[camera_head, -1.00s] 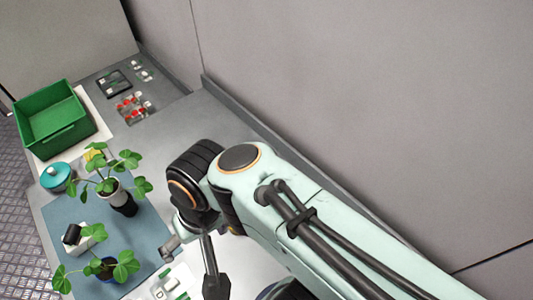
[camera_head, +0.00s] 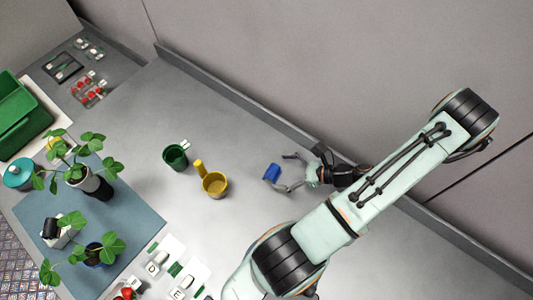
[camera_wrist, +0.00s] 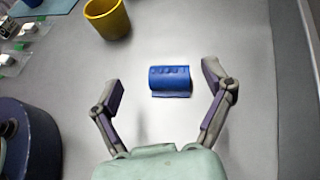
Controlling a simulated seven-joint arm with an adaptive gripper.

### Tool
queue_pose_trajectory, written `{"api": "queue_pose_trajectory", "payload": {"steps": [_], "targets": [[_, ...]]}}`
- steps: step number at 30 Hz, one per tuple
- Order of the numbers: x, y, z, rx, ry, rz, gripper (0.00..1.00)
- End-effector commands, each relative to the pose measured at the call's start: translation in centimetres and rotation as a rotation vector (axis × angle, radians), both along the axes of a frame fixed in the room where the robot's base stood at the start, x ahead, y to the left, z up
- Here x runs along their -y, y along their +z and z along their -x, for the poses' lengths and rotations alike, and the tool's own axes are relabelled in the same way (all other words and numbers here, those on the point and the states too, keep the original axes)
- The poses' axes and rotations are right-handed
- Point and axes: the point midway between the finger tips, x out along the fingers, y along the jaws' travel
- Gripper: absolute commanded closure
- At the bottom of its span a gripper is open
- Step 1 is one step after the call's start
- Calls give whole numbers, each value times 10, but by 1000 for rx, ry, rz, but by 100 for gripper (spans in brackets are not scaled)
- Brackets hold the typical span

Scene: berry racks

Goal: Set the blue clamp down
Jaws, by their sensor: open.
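The blue clamp (camera_head: 272,172) rests on the grey table, and it also shows in the wrist view (camera_wrist: 170,80) as a short, ridged, half-round blue piece. My gripper (camera_head: 280,172) is open around it in the head view. In the wrist view my gripper (camera_wrist: 167,88) has one finger on each side of the clamp, with a visible gap on both sides. Neither finger touches the clamp. The clamp's underside is hidden.
A yellow mug (camera_head: 214,186) and a dark green cup (camera_head: 175,157) stand left of the clamp. White trays (camera_head: 166,258) lie at the front. Potted plants stand on a blue mat (camera_head: 140,215), near a green crate (camera_head: 22,115). A wall ledge (camera_head: 240,95) runs behind.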

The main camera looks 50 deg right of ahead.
Motion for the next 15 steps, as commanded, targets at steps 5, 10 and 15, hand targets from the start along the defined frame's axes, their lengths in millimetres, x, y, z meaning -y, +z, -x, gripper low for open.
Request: {"api": "queue_pose_trajectory", "payload": {"steps": [5, 10, 15], "targets": [[3, -10, 27, 34, -181, -75, 20], [4, -14, 22, 35, -208, -73, 20], [0, -25, -5, 35, -204, -74, 20]]}}
